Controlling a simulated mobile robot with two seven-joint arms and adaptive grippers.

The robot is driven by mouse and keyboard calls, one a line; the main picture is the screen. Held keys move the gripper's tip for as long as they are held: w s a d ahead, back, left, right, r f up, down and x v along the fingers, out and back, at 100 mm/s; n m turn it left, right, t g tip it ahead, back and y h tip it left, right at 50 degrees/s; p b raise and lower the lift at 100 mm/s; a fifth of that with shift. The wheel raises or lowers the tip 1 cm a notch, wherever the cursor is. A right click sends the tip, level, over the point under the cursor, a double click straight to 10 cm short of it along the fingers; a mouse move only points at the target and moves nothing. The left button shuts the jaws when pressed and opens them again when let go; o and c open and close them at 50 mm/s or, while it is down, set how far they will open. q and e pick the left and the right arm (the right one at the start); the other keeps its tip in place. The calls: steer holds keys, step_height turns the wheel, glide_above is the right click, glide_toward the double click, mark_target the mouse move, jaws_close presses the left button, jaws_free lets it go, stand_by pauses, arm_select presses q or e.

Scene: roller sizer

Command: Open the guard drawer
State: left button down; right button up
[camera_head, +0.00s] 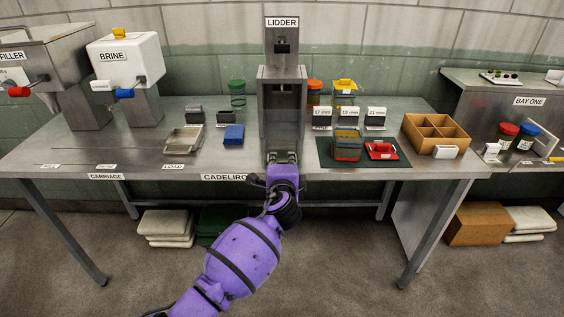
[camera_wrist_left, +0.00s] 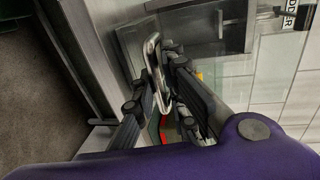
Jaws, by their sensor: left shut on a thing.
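The lidder (camera_head: 283,72) is a tall grey metal machine at the middle of the bench, with its name plate on top. The guard drawer's bright metal bar handle (camera_wrist_left: 152,52) shows in the left wrist view, low at the lidder's front. My left gripper (camera_head: 282,158) is at the lidder's front base, at the bench's front edge. In the left wrist view its two dark fingers (camera_wrist_left: 160,85) are closed on the handle from both sides. My gripper and wrist hide most of the handle in the head view. My right gripper is not in view.
A dark mat (camera_head: 325,161) with a jar and a red item lies right of the lidder. A blue block (camera_head: 233,135) and a metal tray (camera_head: 183,140) lie to the left. A divided cardboard box (camera_head: 409,137) stands at the right end.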

arm_select(q)
steer(key=shift+s+f, duration=0.1)
steer(key=shift+f, duration=0.4)
steer(key=c, duration=1.9)
jaws_free()
steer(key=shift+o, duration=0.3)
steer(key=shift+d+r, duration=0.1)
steer(key=shift+r, duration=0.25)
steer(key=s+r, duration=0.2)
steer(key=s, duration=0.9)
steer(key=shift+s+r, duration=0.15)
steer(key=shift+s, duration=0.1)
steer(key=shift+d, duration=0.1)
